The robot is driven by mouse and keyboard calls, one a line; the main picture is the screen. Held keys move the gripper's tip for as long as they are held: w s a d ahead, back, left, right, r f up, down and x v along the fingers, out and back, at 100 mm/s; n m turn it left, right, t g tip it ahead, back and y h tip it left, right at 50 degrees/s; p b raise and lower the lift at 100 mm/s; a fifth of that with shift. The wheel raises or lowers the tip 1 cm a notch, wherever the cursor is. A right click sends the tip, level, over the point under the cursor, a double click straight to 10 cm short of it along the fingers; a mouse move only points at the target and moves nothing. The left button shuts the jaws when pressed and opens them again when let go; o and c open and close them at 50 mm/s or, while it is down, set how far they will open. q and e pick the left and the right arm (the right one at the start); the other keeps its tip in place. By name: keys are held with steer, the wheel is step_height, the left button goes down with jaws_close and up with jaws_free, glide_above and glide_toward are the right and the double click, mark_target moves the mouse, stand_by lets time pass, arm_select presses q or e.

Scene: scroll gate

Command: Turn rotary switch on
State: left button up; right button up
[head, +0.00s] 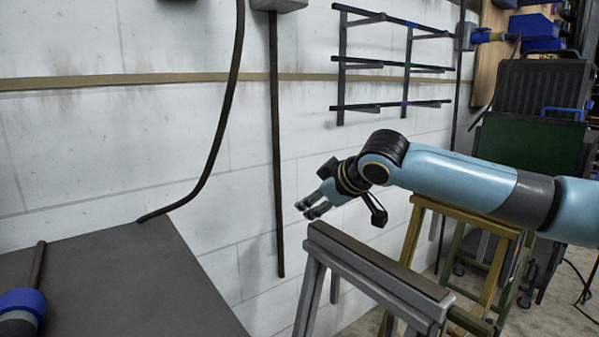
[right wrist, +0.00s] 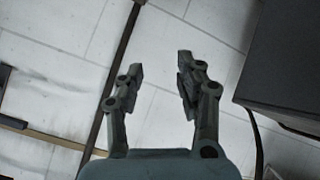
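I cannot make out a rotary switch for certain in either view. In the head view a grey box (head: 278,4) is cut off by the top edge on the white wall, with a dark conduit (head: 276,150) running down from it. My right gripper (head: 308,208) is in front of the wall, right of the conduit, and points left. In the right wrist view my right gripper (right wrist: 160,72) has its two fingers apart with nothing between them, and wall shows behind. My left gripper cannot be made out.
A sawhorse (head: 375,262) stands below my right arm, with a wooden stool (head: 412,245) behind it. A dark tabletop (head: 120,285) fills the lower left, with a blue-collared part (head: 22,302) at its edge. A dark rack (head: 390,66) hangs on the wall.

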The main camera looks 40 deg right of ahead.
steer(key=w+d+r+n+t, duration=0.1)
steer(key=w+d+r+t, duration=0.15)
steer(key=r, duration=0.75)
steer(key=w+d+r+n+t, duration=0.1)
steer(key=w+r, duration=0.2)
steer(key=r, duration=0.6)
steer(key=s+d+r+n+t, duration=0.1)
steer(key=s+d+r+t, duration=0.1)
steer(key=r, duration=1.3)
steer(key=s+d+r+t, duration=0.1)
steer(key=s+r+t, duration=0.1)
steer(key=r, duration=1.3)
steer(key=w+d+p, duration=0.1)
steer(key=w+p, duration=1)
steer(key=p, duration=0.3)
steer(key=shift+d+f, duration=0.15)
steer(key=shift+f, duration=0.05)
steer(key=shift+w, duration=0.1)
jaws_close()
